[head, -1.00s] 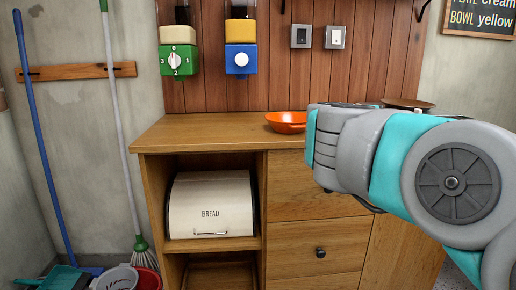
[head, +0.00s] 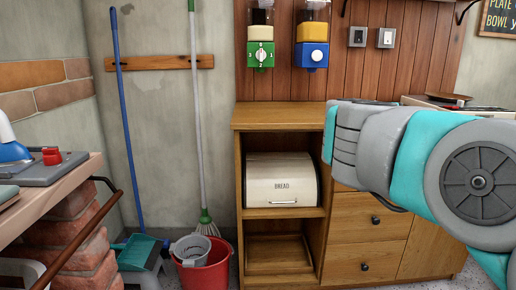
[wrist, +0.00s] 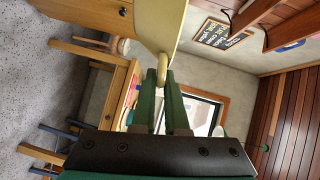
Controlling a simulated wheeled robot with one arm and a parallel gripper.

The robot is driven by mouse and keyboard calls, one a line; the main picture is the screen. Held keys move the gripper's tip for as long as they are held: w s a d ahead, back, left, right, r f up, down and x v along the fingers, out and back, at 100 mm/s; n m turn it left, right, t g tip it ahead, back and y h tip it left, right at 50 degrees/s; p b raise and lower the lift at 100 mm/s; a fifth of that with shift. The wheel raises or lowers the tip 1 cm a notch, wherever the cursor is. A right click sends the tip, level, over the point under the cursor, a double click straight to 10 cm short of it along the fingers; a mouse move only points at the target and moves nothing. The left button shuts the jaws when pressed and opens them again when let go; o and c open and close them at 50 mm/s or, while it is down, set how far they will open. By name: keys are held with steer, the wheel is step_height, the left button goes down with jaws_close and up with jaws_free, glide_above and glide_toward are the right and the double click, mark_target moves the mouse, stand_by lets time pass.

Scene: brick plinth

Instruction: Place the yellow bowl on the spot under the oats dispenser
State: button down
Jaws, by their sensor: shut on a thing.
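In the wrist view my gripper (wrist: 163,98) is shut on a narrow pale yellow piece (wrist: 162,69). Two dispensers hang on the wood panelling: one with a cream body and green front (head: 261,40), one with a yellow body and blue front (head: 312,42). I see no label telling which holds oats. The wooden counter top (head: 275,114) below them is bare.
A bread bin (head: 282,180) stands on the cabinet shelf. A red bucket (head: 207,270), mop and broom stand to its left. A brick plinth with a top board (head: 45,187) is at far left. A dark menu board (head: 499,18) hangs upper right.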

steer(key=w+a+f+n+t+y, duration=0.2)
steer(key=w+a+f, duration=0.4)
steer(key=f, duration=0.3)
steer(key=w+a+f+n+t+y, duration=0.2)
steer(key=w+a+f+n+y, duration=0.3)
steer(key=w+a+f+y, duration=0.1)
steer(key=w+a+f+n+t+y, duration=0.2)
steer(key=w+a+f+y, duration=0.3)
steer(key=w+f, duration=0.4)
step_height(320, 180, down, 3)
steer(key=shift+w+a+r+n+t, duration=0.15)
steer(key=shift+a+n+t, duration=0.25)
steer(key=shift+n, duration=0.4)
steer(key=shift+a, duration=0.15)
